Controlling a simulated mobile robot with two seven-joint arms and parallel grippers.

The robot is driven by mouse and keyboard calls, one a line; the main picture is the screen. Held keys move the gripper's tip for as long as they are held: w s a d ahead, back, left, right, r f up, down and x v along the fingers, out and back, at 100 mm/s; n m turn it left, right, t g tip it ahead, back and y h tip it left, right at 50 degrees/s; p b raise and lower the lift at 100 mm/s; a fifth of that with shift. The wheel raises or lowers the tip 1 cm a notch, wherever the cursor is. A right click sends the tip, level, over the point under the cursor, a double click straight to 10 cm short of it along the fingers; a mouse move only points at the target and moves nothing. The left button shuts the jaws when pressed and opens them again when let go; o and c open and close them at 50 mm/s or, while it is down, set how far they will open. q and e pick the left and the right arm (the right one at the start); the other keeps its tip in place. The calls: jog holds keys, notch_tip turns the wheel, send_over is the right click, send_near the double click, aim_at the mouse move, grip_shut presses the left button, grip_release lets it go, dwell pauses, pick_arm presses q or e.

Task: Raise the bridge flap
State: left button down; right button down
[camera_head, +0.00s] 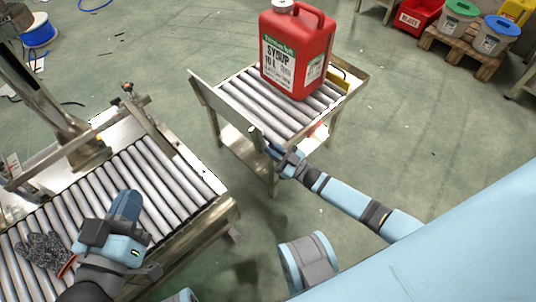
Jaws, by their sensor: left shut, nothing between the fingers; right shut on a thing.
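The bridge flap, a flat grey metal plate (222,103), is at the left end of the right roller conveyor (285,112). It stands steeply along that end, its exact angle hard to tell. My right gripper (262,138) is shut at the flap's near corner; the fingers hide the part they hold. My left gripper (124,204) is shut and empty above the rollers of the left conveyor (165,172), well apart from the flap. A gap of open floor separates the two conveyors.
A red syrup canister (297,52) stands upright on the right conveyor. A grey glove (45,252) lies on the left conveyor beside my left gripper. A metal bar (146,122) runs along the left conveyor's far side. Buckets on a pallet (470,48) are at the back right.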

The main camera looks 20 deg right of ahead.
pick_arm(q)
jog(key=shift+f, duration=0.25)
pick_arm(e)
jog(key=shift+w+d+m+t+h, duration=0.25)
jog(key=shift+d+m+t+h, duration=0.25)
jog(key=shift+m, duration=0.7)
jog(key=shift+w+d+m+t+h, duration=0.25)
jog(key=shift+d+m+t, duration=0.35)
jog(key=shift+m, duration=0.6)
jog(key=shift+d, duration=0.15)
jog(key=c, duration=1.2)
grip_release()
